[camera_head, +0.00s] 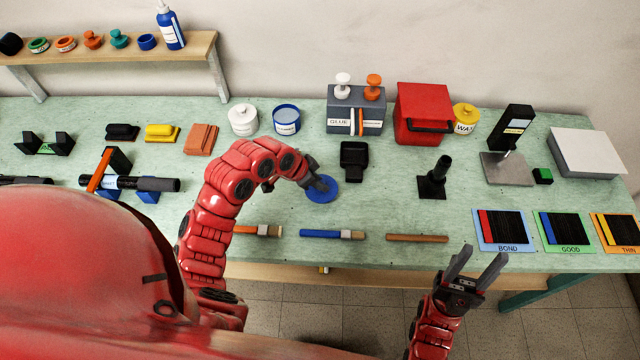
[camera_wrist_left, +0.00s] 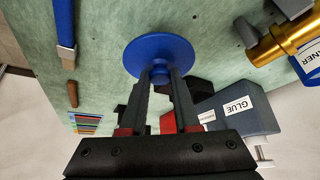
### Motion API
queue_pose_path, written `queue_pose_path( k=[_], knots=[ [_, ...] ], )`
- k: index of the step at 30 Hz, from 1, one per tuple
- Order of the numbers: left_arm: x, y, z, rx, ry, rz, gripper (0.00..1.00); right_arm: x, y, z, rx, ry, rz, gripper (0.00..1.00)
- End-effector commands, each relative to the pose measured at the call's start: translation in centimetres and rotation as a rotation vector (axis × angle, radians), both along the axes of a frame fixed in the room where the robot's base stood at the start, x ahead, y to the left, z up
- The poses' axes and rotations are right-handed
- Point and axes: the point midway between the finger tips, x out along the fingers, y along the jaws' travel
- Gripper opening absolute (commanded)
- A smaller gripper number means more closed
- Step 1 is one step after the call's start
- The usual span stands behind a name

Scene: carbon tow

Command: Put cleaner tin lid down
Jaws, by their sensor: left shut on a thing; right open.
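The cleaner tin lid is a blue disc (camera_head: 322,190) with a small knob, near the middle of the green bench. It also shows in the left wrist view (camera_wrist_left: 160,54). My left gripper (camera_head: 318,184) is shut on the lid's knob, with the disc beyond the fingertips. I cannot tell whether the disc touches the bench. The cleaner tin (camera_head: 286,120), blue and white with its top uncovered, stands behind the lid; it shows at the right in the left wrist view (camera_wrist_left: 308,62). My right gripper (camera_head: 474,264) is open and empty in front of the bench's front edge.
A black scoop-like item (camera_head: 354,160) is right of the lid. The grey glue box (camera_head: 356,112) and red box (camera_head: 424,112) stand behind. A blue-handled brush (camera_head: 330,234) and a brown stick (camera_head: 417,238) lie in front. Bench surface (camera_head: 385,200) right of the lid is clear.

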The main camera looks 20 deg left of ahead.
Motion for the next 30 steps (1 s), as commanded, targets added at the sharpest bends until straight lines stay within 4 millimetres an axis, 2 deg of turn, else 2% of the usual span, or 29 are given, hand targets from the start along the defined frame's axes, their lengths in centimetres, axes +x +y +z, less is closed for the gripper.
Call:
queue_pose_path(
  k=[5,9,12,24,25,29,30],
  knots=[
    [0.8,-0.1,-0.2,0.000,0.007,0.000,0.00,0.0,0.0,0.6,0.000,0.000,0.000,0.50],
    [0.5,-0.1,-2.4,-0.001,0.013,-0.001,0.00,0.0,0.0,1.9,0.000,0.000,0.000,0.50],
    [0.7,-0.1,-3.3,0.000,0.005,0.000,0.00,0.0,0.0,2.2,0.000,0.000,0.000,0.50],
    [0.8,0.0,-4.1,0.000,0.002,0.000,0.00,0.0,0.0,1.7,0.000,0.000,0.000,0.50],
    [0.8,0.0,-3.9,0.000,0.002,0.000,0.35,0.0,0.0,1.9,0.000,0.000,0.000,0.50],
    [0.8,0.0,-3.9,0.000,0.002,0.000,0.59,0.0,0.0,1.9,0.000,0.000,0.000,0.50],
    [0.8,0.0,-3.9,0.000,0.002,0.000,0.60,0.0,0.0,1.9,0.000,0.000,0.000,0.50]
  ],
)
